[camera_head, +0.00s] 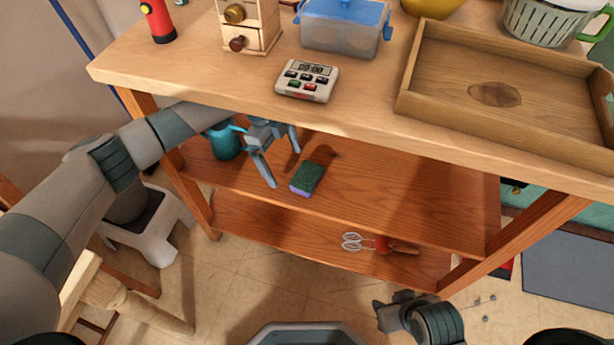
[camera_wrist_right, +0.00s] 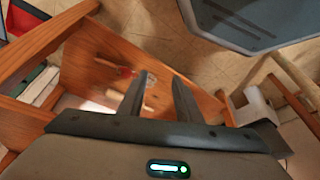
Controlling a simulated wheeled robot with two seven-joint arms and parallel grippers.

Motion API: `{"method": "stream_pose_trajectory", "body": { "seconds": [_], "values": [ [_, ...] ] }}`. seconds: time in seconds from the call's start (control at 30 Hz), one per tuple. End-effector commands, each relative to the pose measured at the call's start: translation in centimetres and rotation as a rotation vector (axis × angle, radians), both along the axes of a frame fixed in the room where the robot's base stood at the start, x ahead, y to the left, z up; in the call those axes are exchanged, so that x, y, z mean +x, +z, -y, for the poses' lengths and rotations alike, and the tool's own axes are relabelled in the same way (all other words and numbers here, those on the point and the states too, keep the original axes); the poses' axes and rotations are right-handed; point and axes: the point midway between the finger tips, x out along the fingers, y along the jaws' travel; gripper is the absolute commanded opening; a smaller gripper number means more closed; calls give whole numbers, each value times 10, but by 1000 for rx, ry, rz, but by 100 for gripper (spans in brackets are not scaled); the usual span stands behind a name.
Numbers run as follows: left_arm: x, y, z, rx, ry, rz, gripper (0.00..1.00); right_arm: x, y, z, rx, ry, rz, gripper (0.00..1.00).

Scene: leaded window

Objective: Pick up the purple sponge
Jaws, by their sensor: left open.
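The purple sponge (camera_head: 306,178) lies on the middle wooden shelf (camera_head: 400,200) near its front edge. Its top is dark green and its lower side shows purple. My left gripper (camera_head: 284,169) is open and empty, under the table top, just to the left of the sponge. Its fingers look apart from the sponge. My right gripper shows in the right wrist view (camera_wrist_right: 159,77), open and empty, fingers spread. The sponge cannot be made out in that view.
A teal mug (camera_head: 223,142) stands on the same shelf behind my left gripper. A whisk (camera_head: 365,243) lies on the lower shelf. The table top (camera_head: 230,85) overhangs, bearing a timer (camera_head: 307,81) and a wooden tray (camera_head: 500,123). The middle shelf is clear right of the sponge.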

Motion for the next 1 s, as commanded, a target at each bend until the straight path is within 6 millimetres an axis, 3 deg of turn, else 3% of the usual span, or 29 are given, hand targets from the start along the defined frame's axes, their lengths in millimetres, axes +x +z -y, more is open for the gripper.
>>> {"method": "stream_pose_trajectory", "body": {
  "seconds": [0.13,0.63,1.0],
  "values": [
    [-6,0,12,0,-1,0,96,-2,1,2,-6,-2,-11,31],
    [-10,0,19,0,0,-1,96,-2,1,4,-10,-4,-17,31],
    [-32,0,59,0,-1,-1,96,-9,1,11,-31,-12,-57,31]
  ]
}}
